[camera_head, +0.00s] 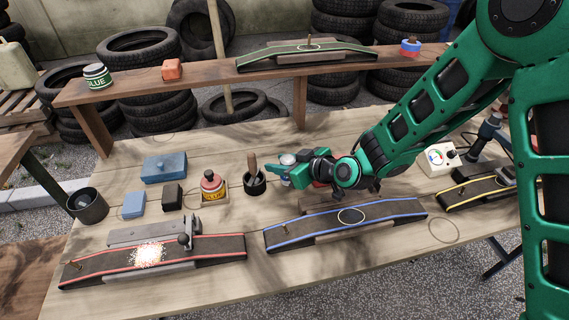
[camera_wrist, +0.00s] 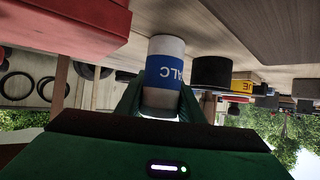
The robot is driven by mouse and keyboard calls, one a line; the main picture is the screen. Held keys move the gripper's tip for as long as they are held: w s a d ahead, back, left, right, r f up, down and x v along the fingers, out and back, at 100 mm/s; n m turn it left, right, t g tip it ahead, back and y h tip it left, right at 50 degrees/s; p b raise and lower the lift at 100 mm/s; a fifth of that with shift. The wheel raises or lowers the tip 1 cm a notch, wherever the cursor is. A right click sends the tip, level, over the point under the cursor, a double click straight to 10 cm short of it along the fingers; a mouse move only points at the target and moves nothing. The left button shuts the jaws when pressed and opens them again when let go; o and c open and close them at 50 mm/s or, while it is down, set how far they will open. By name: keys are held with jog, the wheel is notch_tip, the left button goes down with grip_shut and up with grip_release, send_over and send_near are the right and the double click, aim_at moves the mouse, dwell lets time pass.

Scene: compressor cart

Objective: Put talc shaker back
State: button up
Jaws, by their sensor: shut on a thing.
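The talc shaker (camera_wrist: 165,68) is white with a blue band lettered "ALC" in the wrist view, where the scene appears upside down. My gripper (camera_wrist: 160,100) is shut on it, with green fingers on both sides. In the head view my gripper (camera_head: 284,174) is low over the middle of the workbench, just right of the black pot with a brush. Only a small part of the shaker (camera_head: 287,159) shows there, between the fingers. I cannot tell whether its base touches the bench.
The black pot (camera_head: 255,184) and glue bottle (camera_head: 213,186) stand close left. A blue-edged strip (camera_head: 345,220) lies in front. A red block (camera_wrist: 65,25) is near my gripper in the wrist view. A raised shelf (camera_head: 205,79) behind holds a green tin (camera_head: 97,77) and has bare stretches.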

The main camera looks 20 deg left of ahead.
jog(key=shift+f, duration=0.1)
jog(key=o, duration=0.8)
jog(key=shift+r, duration=0.2)
jog(key=v, duration=1.2)
